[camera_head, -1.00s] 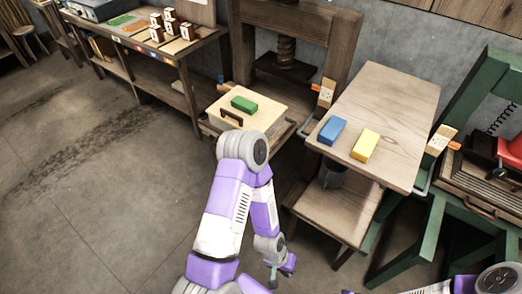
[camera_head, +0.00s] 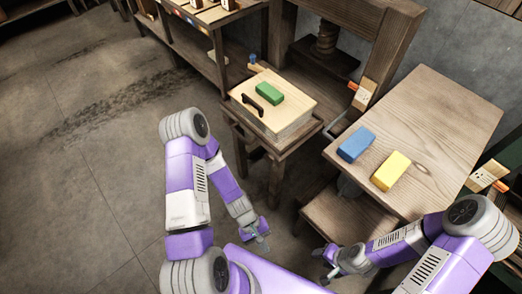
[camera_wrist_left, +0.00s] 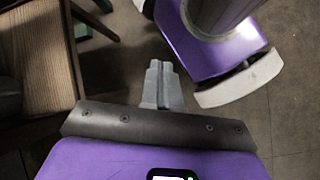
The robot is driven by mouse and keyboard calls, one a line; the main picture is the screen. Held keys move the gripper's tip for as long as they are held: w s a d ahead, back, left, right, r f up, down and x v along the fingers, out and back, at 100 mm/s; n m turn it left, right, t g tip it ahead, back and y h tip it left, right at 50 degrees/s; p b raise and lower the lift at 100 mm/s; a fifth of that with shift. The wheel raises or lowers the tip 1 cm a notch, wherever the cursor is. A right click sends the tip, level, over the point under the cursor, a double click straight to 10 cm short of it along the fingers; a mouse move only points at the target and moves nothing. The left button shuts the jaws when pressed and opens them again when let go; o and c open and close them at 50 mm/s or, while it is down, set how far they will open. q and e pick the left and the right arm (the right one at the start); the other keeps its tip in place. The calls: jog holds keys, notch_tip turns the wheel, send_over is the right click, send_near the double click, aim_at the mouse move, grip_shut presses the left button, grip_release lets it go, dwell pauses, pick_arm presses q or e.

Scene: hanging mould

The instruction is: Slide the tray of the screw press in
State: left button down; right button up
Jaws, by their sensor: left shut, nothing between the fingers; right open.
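The screw press (camera_head: 390,40) is a dark wooden frame with a vertical screw (camera_head: 327,38) at the top centre of the head view. Its pale wooden tray (camera_head: 288,108) sticks out in front of the frame, with a dark handle (camera_head: 252,105) on its top. A green block (camera_head: 270,94) lies on the tray. My left gripper (camera_head: 262,242) is shut and empty, well below and in front of the tray; its closed fingers also show in the left wrist view (camera_wrist_left: 162,82). My right gripper (camera_head: 322,266) is open and empty, low in the head view.
A wooden table (camera_head: 450,105) with a blue block (camera_head: 355,145) and a yellow block (camera_head: 391,171) stands right of the press. A lower wooden seat (camera_head: 335,218) is below it. A workbench (camera_head: 190,35) stands at the back left. The floor at left is clear.

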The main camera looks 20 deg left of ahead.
pick_arm(q)
jog(key=w+r+n+t+h, duration=0.25)
jog(key=w+n+h, duration=0.2)
jog(key=n, duration=0.25)
jog(key=n+t+y, duration=0.4)
jog(key=n+t, duration=1.2)
jog(key=t, duration=0.1)
send_near(271, 148)
jog(key=shift+m, duration=0.3)
jog(key=b+x, duration=0.3)
jog(key=x, duration=0.3)
jog(key=shift+w+d, duration=0.2)
jog(key=shift+w, duration=0.2)
jog(key=shift+w, duration=0.1)
